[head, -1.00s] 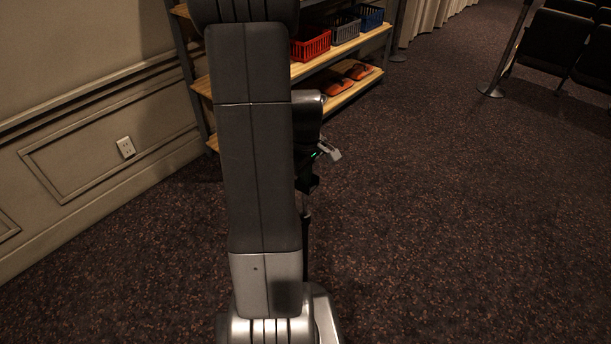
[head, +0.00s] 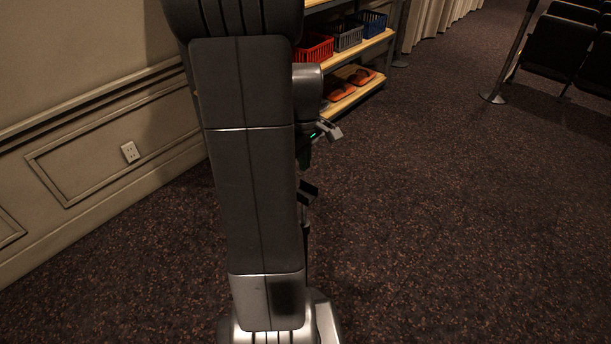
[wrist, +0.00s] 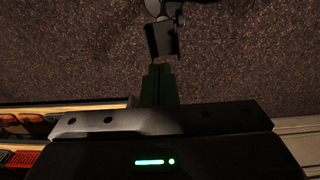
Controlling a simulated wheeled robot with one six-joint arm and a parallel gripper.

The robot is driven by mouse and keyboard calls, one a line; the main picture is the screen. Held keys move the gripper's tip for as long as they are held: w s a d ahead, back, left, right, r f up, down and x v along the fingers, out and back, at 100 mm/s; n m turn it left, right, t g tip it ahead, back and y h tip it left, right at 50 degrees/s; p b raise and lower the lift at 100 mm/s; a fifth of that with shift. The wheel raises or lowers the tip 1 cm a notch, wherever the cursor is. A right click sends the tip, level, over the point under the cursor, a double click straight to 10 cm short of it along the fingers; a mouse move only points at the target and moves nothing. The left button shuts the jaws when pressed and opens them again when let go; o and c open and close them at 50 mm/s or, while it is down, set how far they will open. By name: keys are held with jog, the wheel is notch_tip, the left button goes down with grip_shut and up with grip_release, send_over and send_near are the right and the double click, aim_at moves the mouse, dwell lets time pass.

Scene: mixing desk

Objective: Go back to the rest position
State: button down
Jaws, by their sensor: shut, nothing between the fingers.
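My arm stands upright in the middle of the head view and hides much of what is behind it. My gripper (head: 308,192) shows only in part beside the arm, low over the carpet and clear of the shelf. In the wrist view my gripper's two dark fingers (wrist: 159,72) are together, with nothing held between them.
A shelf rack (head: 360,92) stands behind my arm with a red basket (head: 316,48), a grey basket (head: 347,36), a blue basket (head: 373,23) and orange slippers (head: 341,89). A panelled wall (head: 90,120) is at left. Carpet (head: 460,220) at right is open; black chairs (head: 565,45) and a post (head: 505,60) stand beyond.

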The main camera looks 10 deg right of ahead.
jog(key=shift+r, duration=2.15)
notch_tip(320, 180, down, 14)
jog(key=shift+b, duration=1.15)
